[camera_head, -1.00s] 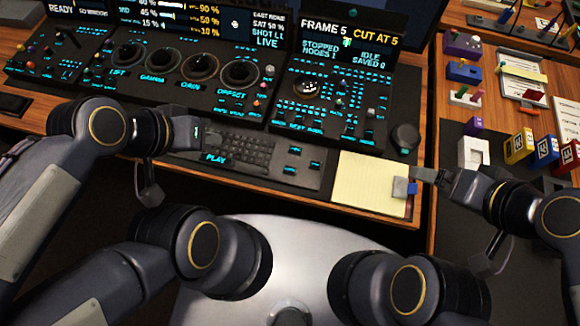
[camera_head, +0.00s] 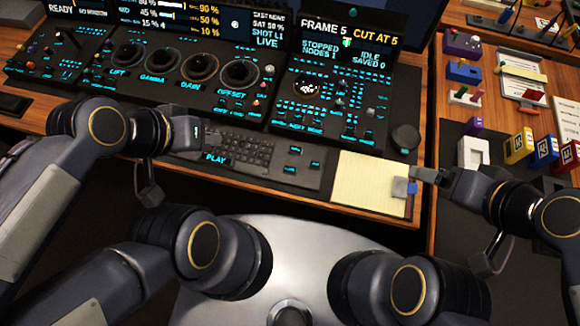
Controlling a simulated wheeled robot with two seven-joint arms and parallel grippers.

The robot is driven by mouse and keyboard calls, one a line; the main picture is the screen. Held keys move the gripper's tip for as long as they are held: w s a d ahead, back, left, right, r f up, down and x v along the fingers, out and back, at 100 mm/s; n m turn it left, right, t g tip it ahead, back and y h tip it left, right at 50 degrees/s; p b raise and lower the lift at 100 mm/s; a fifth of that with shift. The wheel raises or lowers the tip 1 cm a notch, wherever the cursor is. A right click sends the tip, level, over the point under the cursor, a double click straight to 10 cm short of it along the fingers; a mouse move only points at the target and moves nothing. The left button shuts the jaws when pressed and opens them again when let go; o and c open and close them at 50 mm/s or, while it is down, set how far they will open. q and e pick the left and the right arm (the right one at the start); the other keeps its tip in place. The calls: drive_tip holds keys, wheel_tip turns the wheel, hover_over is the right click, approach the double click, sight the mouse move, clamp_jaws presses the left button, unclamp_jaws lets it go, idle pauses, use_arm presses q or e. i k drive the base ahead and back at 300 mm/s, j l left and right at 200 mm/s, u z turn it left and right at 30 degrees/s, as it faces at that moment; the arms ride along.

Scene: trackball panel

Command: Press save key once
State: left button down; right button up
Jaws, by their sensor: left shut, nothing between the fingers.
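The trackball panel (camera_head: 285,118) stands right of centre at the back of the desk, with a white trackball (camera_head: 307,88) and several small keys with glowing cyan labels. The labels are too small to read, so I cannot tell which key is the save key. The screen (camera_head: 348,40) above it reads "FRAME 5", "CUT AT 5", "STOPPED", "IDLE" and what looks like "SAVED 0". My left gripper (camera_head: 192,134) is shut and empty, left of the keyboard and in front of the grading panel. My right gripper (camera_head: 428,175) is over the right desk edge, beside the notepad; its fingers are unclear.
A keyboard (camera_head: 240,150) with a PLAY key lies in front of the panels. A yellow notepad (camera_head: 365,183) with a small grey-and-blue block (camera_head: 403,187) is to its right. A dark round knob (camera_head: 405,138) stands behind the notepad. A side table (camera_head: 448,215) holds several coloured blocks.

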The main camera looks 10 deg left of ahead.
sight(289, 170)
drive_tip(key=k+j+z, duration=0.35)
drive_tip(key=j, duration=0.25)
drive_tip(key=k+j+z, duration=0.3)
drive_tip(key=k+j, duration=0.15)
